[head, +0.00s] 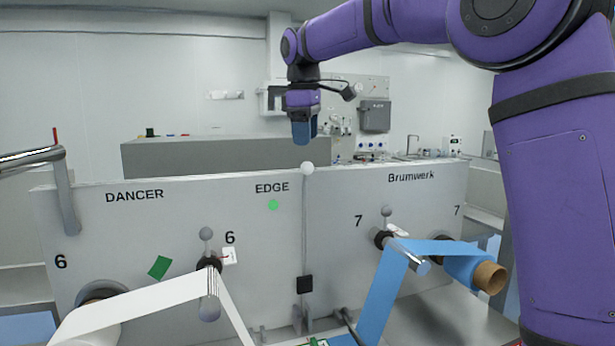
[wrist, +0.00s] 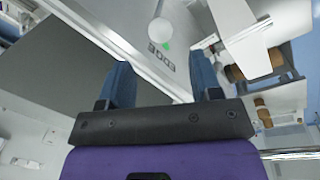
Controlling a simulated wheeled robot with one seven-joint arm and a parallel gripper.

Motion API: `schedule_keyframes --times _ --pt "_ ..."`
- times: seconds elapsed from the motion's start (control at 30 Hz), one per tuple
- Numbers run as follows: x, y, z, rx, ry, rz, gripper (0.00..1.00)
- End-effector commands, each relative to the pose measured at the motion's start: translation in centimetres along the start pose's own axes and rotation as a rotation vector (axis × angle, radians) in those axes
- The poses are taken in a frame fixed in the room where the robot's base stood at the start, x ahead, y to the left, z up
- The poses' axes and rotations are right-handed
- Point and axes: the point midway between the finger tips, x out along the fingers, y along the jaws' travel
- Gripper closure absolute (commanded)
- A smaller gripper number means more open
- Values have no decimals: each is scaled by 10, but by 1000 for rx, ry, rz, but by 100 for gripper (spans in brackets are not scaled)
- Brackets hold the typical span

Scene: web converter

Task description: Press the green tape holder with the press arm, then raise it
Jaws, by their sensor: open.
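The press arm looks to be the thin upright rod with a white ball knob (head: 308,168) at the panel's top edge and a black block (head: 305,284) low down. In the wrist view, the white knob (wrist: 160,31) lies ahead of and between my fingertips. My gripper (head: 304,140) points down just above the knob, open and empty, apart from it. Its two blue fingers (wrist: 162,80) are spread in the wrist view. Something green (head: 318,342) at the bottom edge below the rod may be the tape holder; it is mostly cut off.
The grey panel (head: 130,222) carries a green dot (head: 273,204), a green square (head: 159,267) and rollers with white web (head: 140,305) and blue web (head: 385,290). Small ball-topped levers (head: 206,233) stand on it. A grey box (head: 215,157) stands behind.

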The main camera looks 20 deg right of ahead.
Motion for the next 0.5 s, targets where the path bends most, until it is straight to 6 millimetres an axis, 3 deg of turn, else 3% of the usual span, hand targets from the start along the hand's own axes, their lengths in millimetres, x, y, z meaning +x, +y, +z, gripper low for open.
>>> schedule_keyframes --times 0.5 --pt "82 0 1 4 -2 -2 41"
